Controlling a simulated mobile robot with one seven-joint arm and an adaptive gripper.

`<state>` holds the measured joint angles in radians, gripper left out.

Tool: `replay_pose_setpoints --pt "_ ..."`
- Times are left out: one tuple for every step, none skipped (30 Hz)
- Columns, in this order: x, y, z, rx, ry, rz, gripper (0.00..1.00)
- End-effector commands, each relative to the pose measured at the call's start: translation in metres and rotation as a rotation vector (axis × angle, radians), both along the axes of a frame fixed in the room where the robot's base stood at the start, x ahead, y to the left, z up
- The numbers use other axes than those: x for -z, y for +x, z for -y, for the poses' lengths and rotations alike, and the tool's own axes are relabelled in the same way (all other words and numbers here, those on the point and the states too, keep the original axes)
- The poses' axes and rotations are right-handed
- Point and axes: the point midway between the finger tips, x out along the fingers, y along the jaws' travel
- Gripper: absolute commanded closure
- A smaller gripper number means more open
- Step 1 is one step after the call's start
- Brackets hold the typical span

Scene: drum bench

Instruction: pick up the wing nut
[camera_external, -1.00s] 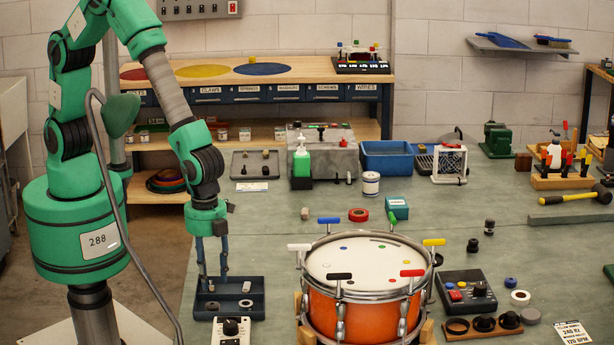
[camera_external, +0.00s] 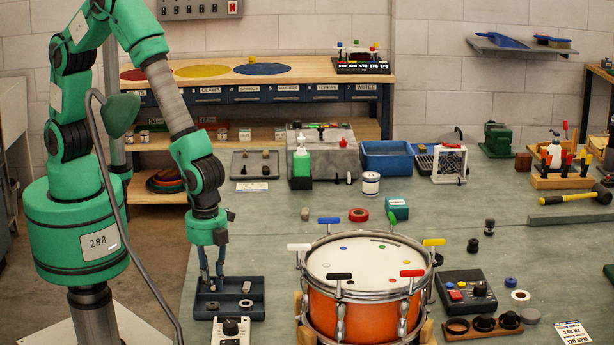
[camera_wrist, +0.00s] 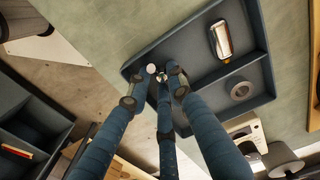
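A dark blue parts tray (camera_external: 258,281) stands on the bench, and my gripper (camera_external: 213,286) is down at its left part. In the wrist view the gripper's three blue fingers (camera_wrist: 162,73) converge low over the tray (camera_wrist: 200,91). A small shiny piece (camera_wrist: 162,77) lies among the fingertips; it may be the wing nut, but the fingers mostly hide it. The tips stand close together, and I cannot tell whether they touch it. A bright metal piece (camera_wrist: 221,40) and a grey ring (camera_wrist: 241,90) lie apart in other compartments.
An orange drum (camera_external: 362,310) with coloured tension handles stands right of the tray. A white device with a black knob (camera_external: 231,329) sits directly in front of the tray. The bench behind the tray is mostly clear.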

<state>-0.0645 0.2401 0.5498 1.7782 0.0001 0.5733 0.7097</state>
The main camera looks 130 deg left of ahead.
Motion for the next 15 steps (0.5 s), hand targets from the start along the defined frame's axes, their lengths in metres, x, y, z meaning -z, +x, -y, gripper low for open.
replay_pose_setpoints --pt "0.0 0.0 0.0 0.0 0.0 0.0 0.99" --pt "0.0001 -0.0001 -0.0001 0.0 0.0 0.0 0.99" --pt "0.0001 -0.0001 -0.0001 0.0 0.0 0.0 0.99" --pt "0.0001 -0.0001 0.0 0.0 0.0 0.0 0.99" --pt "0.0001 0.0 0.0 0.0 0.0 0.0 1.0" --pt "0.0001 0.0 0.0 0.0 0.0 0.0 1.0" --pt "0.0001 0.0 0.0 0.0 0.0 0.0 1.0" --pt "0.0001 0.0 0.0 0.0 0.0 0.0 1.0" --pt "0.0001 0.0 0.0 0.0 0.0 0.0 1.0" --pt "0.0 0.0 0.0 0.0 0.0 0.0 1.0" --pt "-0.0002 0.0 0.0 0.0 0.0 0.0 1.0" --pt "-0.0007 0.0 0.0 0.0 0.0 0.0 1.0" --pt "-0.0014 0.0 0.0 0.0 0.0 0.0 1.0" --pt "-0.0022 0.0001 0.0 0.0 0.0 0.0 1.0" --pt "-0.0038 0.0002 0.0 0.0 0.0 0.0 1.0"
